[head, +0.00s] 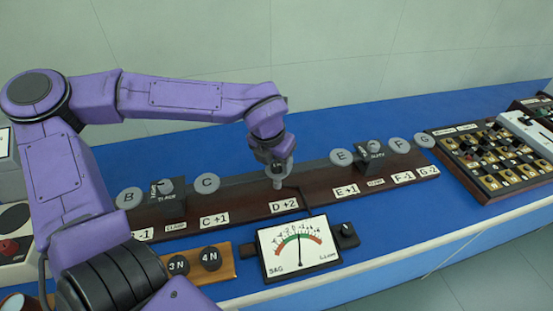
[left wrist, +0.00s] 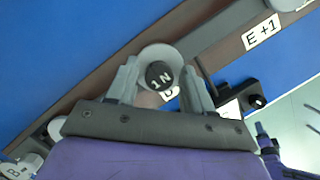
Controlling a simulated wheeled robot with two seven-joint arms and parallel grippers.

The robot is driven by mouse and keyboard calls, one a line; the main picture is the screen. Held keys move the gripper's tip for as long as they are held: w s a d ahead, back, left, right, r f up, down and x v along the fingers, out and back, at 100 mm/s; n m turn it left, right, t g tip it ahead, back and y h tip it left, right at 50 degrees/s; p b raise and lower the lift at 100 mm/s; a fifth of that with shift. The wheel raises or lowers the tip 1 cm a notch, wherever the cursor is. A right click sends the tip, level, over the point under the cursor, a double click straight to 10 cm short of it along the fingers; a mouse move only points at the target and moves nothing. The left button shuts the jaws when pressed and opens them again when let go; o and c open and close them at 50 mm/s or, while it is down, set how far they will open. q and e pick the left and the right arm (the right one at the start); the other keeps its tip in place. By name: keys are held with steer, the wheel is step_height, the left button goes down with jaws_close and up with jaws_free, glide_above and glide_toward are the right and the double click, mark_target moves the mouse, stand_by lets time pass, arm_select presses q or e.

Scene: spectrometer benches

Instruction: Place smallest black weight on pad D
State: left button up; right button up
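A small black weight marked 1N (left wrist: 160,75) rests on a round grey pad (left wrist: 152,54) in the left wrist view. The pad is beside the partly covered D label; in the head view the label D +2 (head: 284,205) is just in front of my gripper. My left gripper (head: 278,174) is over pad D on the beam. In the left wrist view its fingers (left wrist: 160,84) stand apart on both sides of the weight, with gaps showing. In the head view the gripper hides the pad and weight.
Pads C (head: 207,183) and E (head: 341,157) flank pad D on the dark beam (head: 240,203). A meter (head: 299,248) stands in front. A wooden rack (head: 226,272) holds the 3N (head: 178,265) and 4N (head: 209,258) weights. A switch panel (head: 490,158) is at right.

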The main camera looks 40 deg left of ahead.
arm_select(q)
steer(key=v, duration=1.2)
steer(key=shift+r, duration=0.25)
